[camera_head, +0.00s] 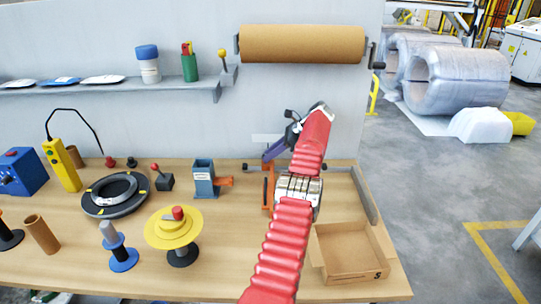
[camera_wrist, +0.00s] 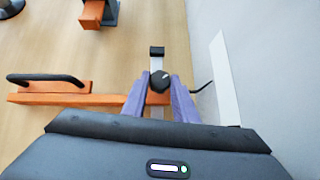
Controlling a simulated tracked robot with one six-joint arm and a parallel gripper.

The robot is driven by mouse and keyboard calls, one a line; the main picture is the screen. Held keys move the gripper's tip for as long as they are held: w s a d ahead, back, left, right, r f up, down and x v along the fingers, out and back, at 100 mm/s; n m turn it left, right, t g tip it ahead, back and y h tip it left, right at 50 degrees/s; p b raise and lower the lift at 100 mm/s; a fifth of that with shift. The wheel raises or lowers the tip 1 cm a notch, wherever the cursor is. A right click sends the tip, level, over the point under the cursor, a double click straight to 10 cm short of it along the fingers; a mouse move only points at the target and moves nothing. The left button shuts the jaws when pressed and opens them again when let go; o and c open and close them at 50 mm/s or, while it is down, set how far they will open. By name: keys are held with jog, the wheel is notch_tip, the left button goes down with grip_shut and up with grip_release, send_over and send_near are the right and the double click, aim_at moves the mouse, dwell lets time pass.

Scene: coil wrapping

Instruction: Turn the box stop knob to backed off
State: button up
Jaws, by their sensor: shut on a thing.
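The black knob (camera_wrist: 159,80) sits on the right part of an orange bar (camera_wrist: 115,99) in the wrist view. My gripper (camera_wrist: 161,84) has its two purple fingers on either side of this knob and is shut on it. A pale strip with a black end block (camera_wrist: 157,52) runs out from beside the knob. In the head view my gripper (camera_head: 276,152) is at the back of the bench near the wall, by the orange frame (camera_head: 268,188). The knob is hidden or too small to tell there. Its pointing direction is not clear.
An open cardboard box (camera_head: 347,253) lies at the bench's right front. A blue-grey device with an orange arm (camera_head: 204,180) stands left of my gripper. A brown paper roll (camera_head: 302,44) hangs on the wall above. A yellow-topped spool (camera_head: 172,228) stands at front left.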

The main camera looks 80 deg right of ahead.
jog(key=o, duration=1.1)
jog(key=shift+c, duration=0.2)
jog(key=shift+w, duration=0.2)
